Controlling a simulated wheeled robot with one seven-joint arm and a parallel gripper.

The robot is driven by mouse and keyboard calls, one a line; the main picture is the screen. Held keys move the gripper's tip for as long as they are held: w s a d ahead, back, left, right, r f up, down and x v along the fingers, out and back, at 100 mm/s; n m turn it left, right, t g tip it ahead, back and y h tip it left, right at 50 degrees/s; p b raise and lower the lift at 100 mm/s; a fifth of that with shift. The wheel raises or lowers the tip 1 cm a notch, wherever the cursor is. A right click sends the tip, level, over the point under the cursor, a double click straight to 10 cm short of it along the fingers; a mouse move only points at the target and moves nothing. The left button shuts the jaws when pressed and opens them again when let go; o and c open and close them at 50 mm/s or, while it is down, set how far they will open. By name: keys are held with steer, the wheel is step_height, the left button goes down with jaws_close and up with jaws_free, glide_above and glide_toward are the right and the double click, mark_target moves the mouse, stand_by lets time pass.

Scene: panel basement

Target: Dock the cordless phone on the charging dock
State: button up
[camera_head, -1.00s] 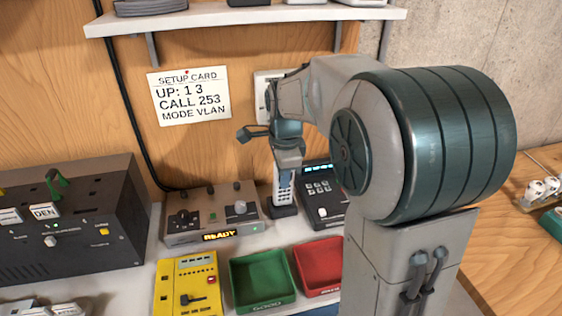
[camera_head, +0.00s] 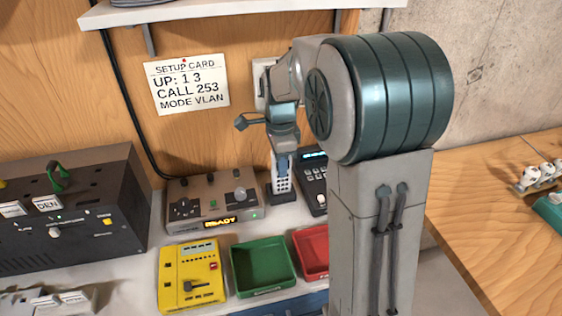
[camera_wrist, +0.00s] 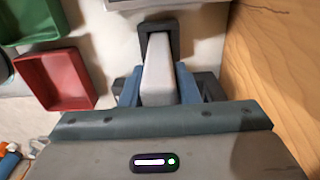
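The cordless phone (camera_head: 283,183) is a pale handset with a keypad, standing about upright behind the desk's front trays. Its lower end meets the small dark charging dock (camera_head: 281,197); whether it is fully seated I cannot tell. My gripper (camera_head: 283,165) comes from above and its blue fingers lie along the phone's sides. In the wrist view the phone (camera_wrist: 158,80) is between both fingers, which appear to touch it, and its far end lies within the dark dock frame (camera_wrist: 159,27). My gripper hides the phone's upper part in the head view.
A grey box with a READY display (camera_head: 213,203) is left of the dock; a dark desk phone (camera_head: 315,185) is close on its right. A green tray (camera_head: 262,267), a red tray (camera_head: 312,252) and a yellow unit (camera_head: 190,275) are in front. A shelf (camera_head: 240,8) is above.

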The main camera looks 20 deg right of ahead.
steer(key=shift+o, duration=1.3)
step_height(320, 180, up, 8)
steer(key=shift+f, duration=0.25)
steer(key=shift+r, duration=0.15)
steer(key=shift+s+r+n, duration=0.15)
steer(key=shift+s+n, duration=0.25)
steer(key=shift+s, duration=0.05)
steer(key=s+f+n+t, duration=0.1)
steer(key=s+f+n, duration=0.1)
steer(key=s+n, duration=0.6)
steer(key=s+f+n+t, duration=0.2)
steer(key=s+f+n, duration=0.1)
steer(key=s+n, duration=0.6)
steer(key=s, duration=0.3)
steer(key=shift+s, duration=0.2)
